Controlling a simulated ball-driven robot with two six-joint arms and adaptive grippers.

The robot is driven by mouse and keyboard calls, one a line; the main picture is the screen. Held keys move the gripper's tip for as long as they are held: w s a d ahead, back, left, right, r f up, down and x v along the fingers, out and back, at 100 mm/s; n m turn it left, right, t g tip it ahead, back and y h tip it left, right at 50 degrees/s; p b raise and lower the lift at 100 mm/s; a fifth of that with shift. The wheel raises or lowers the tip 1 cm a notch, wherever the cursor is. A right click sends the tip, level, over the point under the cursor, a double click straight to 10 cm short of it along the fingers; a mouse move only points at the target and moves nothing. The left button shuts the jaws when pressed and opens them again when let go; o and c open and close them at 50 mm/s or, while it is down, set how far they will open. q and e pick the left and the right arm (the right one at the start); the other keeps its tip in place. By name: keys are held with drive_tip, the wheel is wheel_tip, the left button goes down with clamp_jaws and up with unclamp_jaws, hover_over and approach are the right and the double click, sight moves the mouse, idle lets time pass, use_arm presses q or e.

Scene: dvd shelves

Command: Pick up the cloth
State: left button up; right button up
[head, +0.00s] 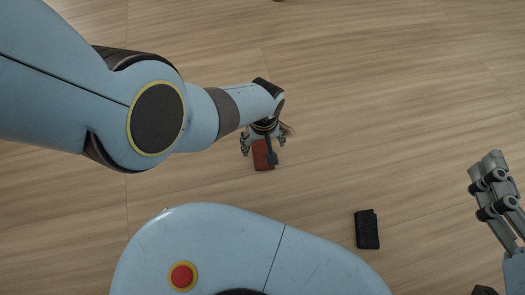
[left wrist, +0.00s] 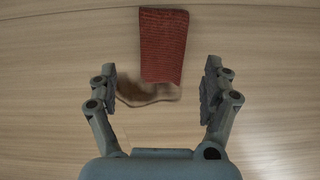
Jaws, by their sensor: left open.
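A red, ribbed, folded cloth (left wrist: 164,45) lies on the floor in the left wrist view, ahead of and partly between my left fingertips. It also shows in the head view (head: 261,157), partly covered by my gripper. My left gripper (left wrist: 160,84) is open around the near end of the cloth, with a gap on each side; it also shows in the head view (head: 264,146). A pale, brown-edged thing (left wrist: 148,92) shows at the near end of the cloth; I cannot tell what it is. My right gripper (head: 492,183) is at the right edge, away from the cloth; its opening is unclear.
A black, box-like object (head: 367,230) lies on the floor to the right of the cloth. A dark thing (head: 484,290) is cut off at the bottom right edge. The wooden floor (head: 390,90) is otherwise mostly clear.

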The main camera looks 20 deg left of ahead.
sight(263, 152)
use_arm(q)
drive_tip(key=f+b, duration=0.2)
drive_tip(key=shift+s+f, duration=0.3)
drive_tip(key=shift+f, duration=0.05)
wheel_tip(263, 152, down, 2)
drive_tip(key=shift+f+b, duration=0.1)
drive_tip(key=shift+b, duration=0.65)
use_arm(e)
wheel_tip(263, 152, up, 22)
drive_tip(key=w+a+n+t+y, duration=0.2)
drive_tip(key=n+t+y, duration=0.2)
drive_tip(key=t, duration=0.6)
drive_tip(key=y, duration=0.2)
drive_tip(key=shift+a+n+y, duration=0.3)
drive_tip(key=shift+a+n, duration=0.05)
drive_tip(key=shift+n, duration=0.05)
use_arm(q)
drive_tip(key=shift+c, duration=0.2)
use_arm(e)
drive_tip(key=shift+w, duration=0.1)
use_arm(q)
drive_tip(key=c, duration=0.9)
drive_tip(key=shift+o, duration=0.2)
drive_tip(key=shift+r, duration=0.2)
use_arm(e)
drive_tip(key=shift+w, duration=0.1)
